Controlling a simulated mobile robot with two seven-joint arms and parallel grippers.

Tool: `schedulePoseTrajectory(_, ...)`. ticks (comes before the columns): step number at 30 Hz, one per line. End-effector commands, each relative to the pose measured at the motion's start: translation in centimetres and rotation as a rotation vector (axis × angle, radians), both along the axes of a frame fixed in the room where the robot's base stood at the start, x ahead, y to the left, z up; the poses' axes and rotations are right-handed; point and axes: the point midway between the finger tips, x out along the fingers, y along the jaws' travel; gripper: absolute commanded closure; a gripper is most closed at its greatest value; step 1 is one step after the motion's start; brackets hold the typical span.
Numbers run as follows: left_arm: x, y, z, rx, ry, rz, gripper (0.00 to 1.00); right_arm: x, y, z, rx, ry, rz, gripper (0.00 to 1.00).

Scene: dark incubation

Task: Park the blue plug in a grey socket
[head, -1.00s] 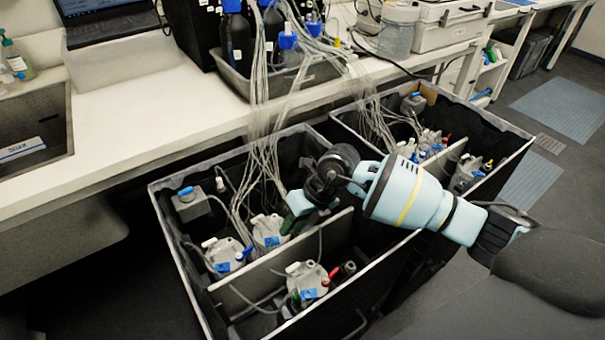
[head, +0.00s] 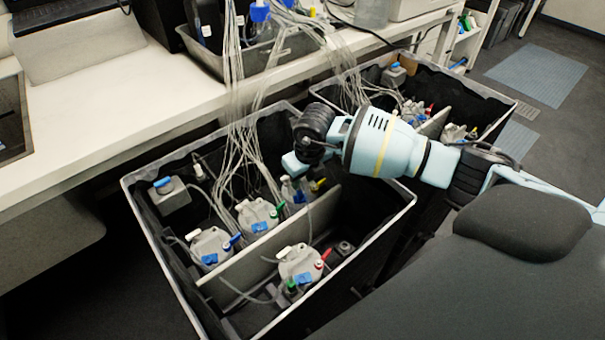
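A small blue plug (head: 236,240) sits on the grey-white bottle (head: 208,243) at the left of the near black crate (head: 128,190). Similar bottles beside it carry a green plug (head: 278,207), a red plug (head: 325,255) and a yellow plug (head: 318,185). Grey sockets are too small to make out for certain. My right gripper (head: 293,164) is over the crate's back middle, just above the yellow-plug bottle (head: 297,188). Its fingertips are hard to see, so I cannot tell whether it is open or holds anything. My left gripper is out of view.
Thin grey tubes (head: 240,100) hang from the white bench (head: 110,110) into the crate. A light divider (head: 265,255) crosses the crate. A grey box with a blue top (head: 172,198) stands at its back left. A second crate (head: 495,100) lies behind my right arm.

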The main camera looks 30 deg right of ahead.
Motion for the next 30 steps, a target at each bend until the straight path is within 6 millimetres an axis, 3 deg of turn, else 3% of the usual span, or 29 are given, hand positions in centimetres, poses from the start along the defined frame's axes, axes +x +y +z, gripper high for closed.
schedulePoseTrajectory(1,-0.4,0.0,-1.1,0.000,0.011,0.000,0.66,0.0,0.0,-1.7,0.001,0.007,-0.001,0.70)
schedulePoseTrajectory(10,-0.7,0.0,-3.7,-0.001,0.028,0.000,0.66,1.0,0.1,-5.9,0.001,0.003,0.000,0.70)
schedulePoseTrajectory(19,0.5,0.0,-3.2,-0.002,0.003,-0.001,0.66,1.3,0.1,-6.1,0.001,-0.002,0.001,0.70)
schedulePoseTrajectory(30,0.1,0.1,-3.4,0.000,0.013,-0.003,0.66,1.3,0.1,-6.1,0.001,-0.001,0.000,0.70)
